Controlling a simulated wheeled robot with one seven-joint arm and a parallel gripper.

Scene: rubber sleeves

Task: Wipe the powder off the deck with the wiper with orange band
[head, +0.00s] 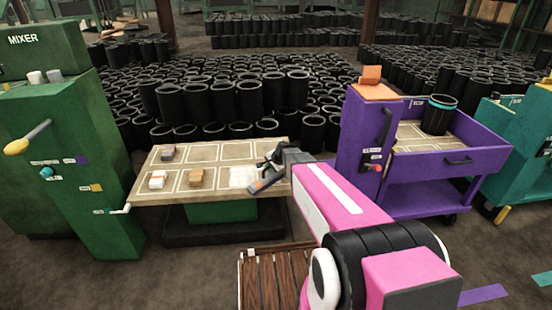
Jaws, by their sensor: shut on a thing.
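The deck (225,199) is a light wooden table top with white outlined squares on a green stand. A white powder patch (241,174) covers a square at its front right. My gripper (266,172) is at the right side of the deck, shut on a grey wiper (267,184) with a small orange band near its lower left end. The wiper is tilted, beside or over the right edge of the powder. I cannot tell whether it touches the deck. My gripper hides part of it.
A grey block (167,154), a white-and-orange block (157,181) and a tan block (196,178) lie on the deck's left half. The green mixer (75,170) stands left, a purple cart (440,185) right. Black sleeves (240,100) fill the space behind. A slatted wooden pallet (268,280) lies in front.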

